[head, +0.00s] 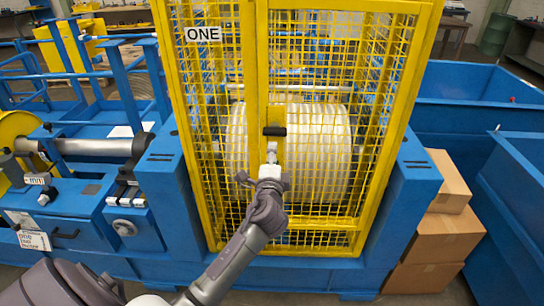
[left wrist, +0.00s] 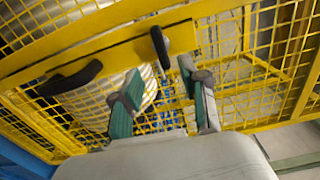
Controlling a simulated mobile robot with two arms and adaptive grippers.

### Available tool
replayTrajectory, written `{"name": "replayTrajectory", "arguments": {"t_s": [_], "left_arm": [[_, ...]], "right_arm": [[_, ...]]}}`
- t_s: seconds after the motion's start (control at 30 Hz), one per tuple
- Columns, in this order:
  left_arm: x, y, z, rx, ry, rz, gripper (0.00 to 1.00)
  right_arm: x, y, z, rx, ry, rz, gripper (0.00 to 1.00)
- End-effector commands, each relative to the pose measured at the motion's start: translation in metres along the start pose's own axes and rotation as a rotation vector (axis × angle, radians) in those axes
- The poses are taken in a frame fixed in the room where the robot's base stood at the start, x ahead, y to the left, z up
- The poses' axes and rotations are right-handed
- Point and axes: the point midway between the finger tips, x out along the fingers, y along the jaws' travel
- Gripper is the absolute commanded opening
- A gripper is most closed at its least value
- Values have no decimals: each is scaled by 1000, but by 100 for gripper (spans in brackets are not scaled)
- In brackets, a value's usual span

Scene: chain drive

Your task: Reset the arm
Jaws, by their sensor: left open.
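My left arm reaches up from the bottom of the head view to the yellow mesh cage door. My left gripper (head: 272,150) is just below a black handle (head: 274,131) on the door's yellow upright bar. In the left wrist view, my left gripper (left wrist: 160,82) shows two green-padded fingers spread apart with nothing held between them. A black handle (left wrist: 160,47) shows just beyond the gap between the fingertips; I cannot tell if they touch it. A second black handle (left wrist: 70,78) sits to the left on the yellow bar. My right gripper is not in view.
The yellow mesh cage (head: 212,120), labelled ONE (head: 203,34), encloses a large pale drum (head: 320,150). Blue machinery (head: 170,190) stands left of it. Cardboard boxes (head: 425,233) and blue bins (head: 520,190) stand to the right.

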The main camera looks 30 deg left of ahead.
Motion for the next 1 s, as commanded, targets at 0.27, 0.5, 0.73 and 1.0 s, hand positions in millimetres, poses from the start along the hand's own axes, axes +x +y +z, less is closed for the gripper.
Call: {"name": "replayTrajectory", "arguments": {"t_s": [0.27,0.5,0.73,1.0], "left_arm": [[0,0,0,0,0,0,44],[0,3,-1,0,2,5,44],[-5,98,-14,-43,57,171,44],[-63,299,-20,-185,100,545,44]], "right_arm": [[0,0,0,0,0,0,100],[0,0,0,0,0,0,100],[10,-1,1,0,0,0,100],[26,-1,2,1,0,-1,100]]}}
